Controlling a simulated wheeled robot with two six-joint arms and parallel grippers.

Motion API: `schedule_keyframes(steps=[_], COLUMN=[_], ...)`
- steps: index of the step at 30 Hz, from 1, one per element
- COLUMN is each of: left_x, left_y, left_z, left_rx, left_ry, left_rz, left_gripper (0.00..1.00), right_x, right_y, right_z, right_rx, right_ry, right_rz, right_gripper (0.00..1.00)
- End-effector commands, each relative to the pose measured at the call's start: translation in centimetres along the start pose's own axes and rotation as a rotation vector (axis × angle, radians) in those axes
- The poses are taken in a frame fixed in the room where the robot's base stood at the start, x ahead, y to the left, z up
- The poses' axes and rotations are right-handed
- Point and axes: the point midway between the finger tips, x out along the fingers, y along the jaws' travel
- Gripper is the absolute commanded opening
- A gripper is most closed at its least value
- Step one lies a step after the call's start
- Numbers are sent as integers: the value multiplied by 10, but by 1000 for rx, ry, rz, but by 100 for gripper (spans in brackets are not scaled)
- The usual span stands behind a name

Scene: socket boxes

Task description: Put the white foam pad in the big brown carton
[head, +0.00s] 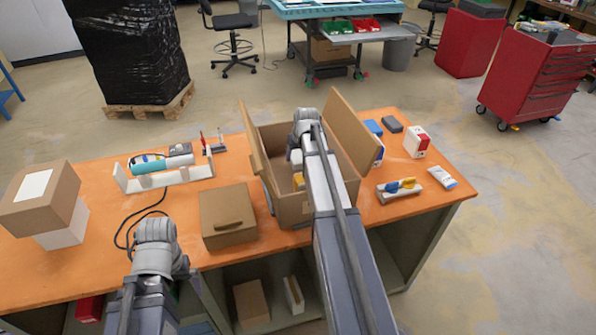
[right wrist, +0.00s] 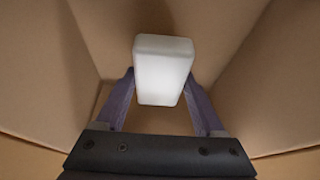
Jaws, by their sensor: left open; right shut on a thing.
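The white foam pad (right wrist: 163,72) is a white block with rounded edges, held between the fingers of my right gripper (right wrist: 163,88). In the right wrist view, brown cardboard walls surround it. In the head view, the big brown carton (head: 292,208) stands open on the orange table with its flaps raised. My right arm reaches over the carton, and the right gripper (head: 296,158) points down into it. A bit of the white pad shows there, mostly hidden by the arm. My left gripper (head: 182,290) is at the table's front edge, apart from the carton, its fingers mostly hidden.
A smaller closed brown box (head: 228,215) sits left of the carton. A white rack with tools (head: 165,176) lies behind it. Stacked boxes (head: 42,198) stand at the far left. Small items and a tool holder (head: 399,190) lie right of the carton. The carton's side flaps stand up.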

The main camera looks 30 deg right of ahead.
Motion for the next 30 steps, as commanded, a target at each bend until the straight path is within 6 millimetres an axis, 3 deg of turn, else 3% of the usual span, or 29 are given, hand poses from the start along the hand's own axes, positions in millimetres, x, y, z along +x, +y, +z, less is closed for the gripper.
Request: schedule_keyframes(steps=[7,16,29,30], left_x=[7,40,43,42], left_y=[1,4,4,4], left_z=[0,-2,-2,-2], left_rx=[0,0,0,0], left_ry=[0,0,0,0], left_rz=[0,0,0,0], left_gripper=[100,100,100,100], right_x=[7,37,40,39], right_y=[0,0,0,0], right_z=[3,16,17,16], right_rx=[0,0,0,0], right_ry=[0,0,0,0], right_rz=[0,0,0,0], right_gripper=[19,19,19,74])
